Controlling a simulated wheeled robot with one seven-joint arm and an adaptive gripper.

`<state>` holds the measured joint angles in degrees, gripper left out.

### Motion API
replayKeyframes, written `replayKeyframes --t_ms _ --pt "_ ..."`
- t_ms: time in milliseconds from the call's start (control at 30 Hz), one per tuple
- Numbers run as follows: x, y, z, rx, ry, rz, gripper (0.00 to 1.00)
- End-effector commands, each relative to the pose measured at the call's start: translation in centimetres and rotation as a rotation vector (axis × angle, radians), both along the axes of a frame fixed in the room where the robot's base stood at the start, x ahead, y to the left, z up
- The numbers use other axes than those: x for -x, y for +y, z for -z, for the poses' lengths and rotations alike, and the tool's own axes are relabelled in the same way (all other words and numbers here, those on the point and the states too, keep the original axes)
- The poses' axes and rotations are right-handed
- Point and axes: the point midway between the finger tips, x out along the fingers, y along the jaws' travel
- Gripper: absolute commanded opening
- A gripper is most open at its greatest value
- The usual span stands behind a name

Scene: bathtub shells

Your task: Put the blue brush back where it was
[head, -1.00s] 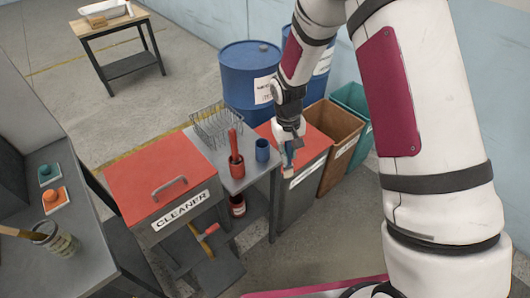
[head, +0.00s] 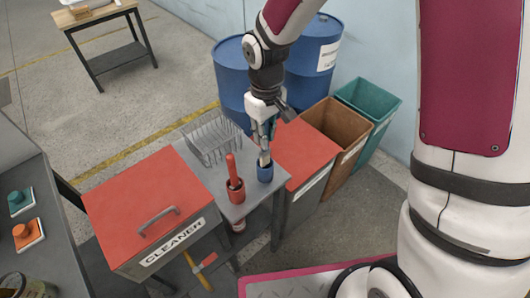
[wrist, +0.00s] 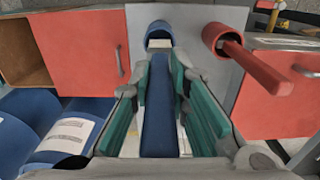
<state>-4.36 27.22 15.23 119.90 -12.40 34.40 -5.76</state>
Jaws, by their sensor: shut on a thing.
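My gripper (head: 263,135) is shut on the blue brush (wrist: 160,110), with its green-padded fingers on both sides of the handle. The brush points down, and its pale bristle end (wrist: 159,45) is at the mouth of the blue cup (head: 265,173). In the wrist view the bristles overlap the rim of the blue cup (wrist: 158,28). I cannot tell whether the tip is inside the cup or just above it. The blue cup stands on the small grey table (head: 218,182).
A red cup (head: 236,191) with a red-handled brush (head: 231,166) stands close to the left of the blue cup. A wire rack (head: 212,139) is behind. A red-lidded cleaner bin (head: 150,200) and another red-lidded bin (head: 304,150) flank the table. Blue drums (head: 229,80) stand behind.

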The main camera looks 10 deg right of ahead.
Motion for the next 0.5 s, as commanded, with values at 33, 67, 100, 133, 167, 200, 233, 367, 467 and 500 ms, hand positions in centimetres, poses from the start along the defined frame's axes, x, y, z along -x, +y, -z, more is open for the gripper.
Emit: replayKeyframes --t_ms 33,67,100,133,167,200,233,367,467,500 --pt "0.1 0.0 0.8 0.000 0.002 0.000 0.00" --pt "0.1 0.0 1.1 0.000 0.002 0.001 0.00" --pt "0.1 0.0 1.5 0.000 0.001 0.002 0.00" --pt "0.0 0.0 1.6 0.000 0.000 0.002 0.00" --pt "0.0 0.0 1.8 0.000 0.000 0.002 0.00" --pt "0.0 0.0 2.2 0.000 0.000 0.001 0.00" --pt "0.0 0.0 2.5 0.000 0.002 0.001 0.00" --pt "0.1 0.0 4.5 0.000 0.002 0.002 0.00" --pt "0.0 0.0 5.6 0.000 0.000 0.001 0.00" --pt "0.0 0.0 5.8 -0.001 -0.001 0.001 0.00"
